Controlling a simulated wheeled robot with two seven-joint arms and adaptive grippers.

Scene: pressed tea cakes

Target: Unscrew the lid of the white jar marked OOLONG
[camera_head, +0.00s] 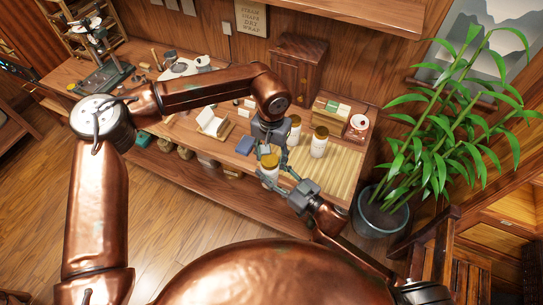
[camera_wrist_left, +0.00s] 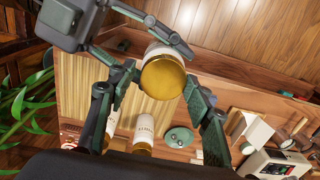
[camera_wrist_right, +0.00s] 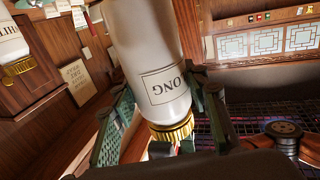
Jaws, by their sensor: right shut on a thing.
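The white jar with a gold lid (camera_head: 268,160) is held above the front of the table. Its label, upside down in the right wrist view (camera_wrist_right: 165,85), reads "ONG" at the part that shows. The gold lid (camera_wrist_left: 163,78) is on the jar and faces the left wrist camera. My right gripper (camera_head: 279,178) is shut on the jar's body. My left gripper (camera_wrist_left: 163,92) is open, with its fingertips on either side of the lid and visible gaps between. In the head view the left wrist is just above the jar (camera_head: 268,172).
A green disc with a knob (camera_wrist_left: 179,137) lies nearby. A potted plant (camera_head: 380,212) stands right of the table.

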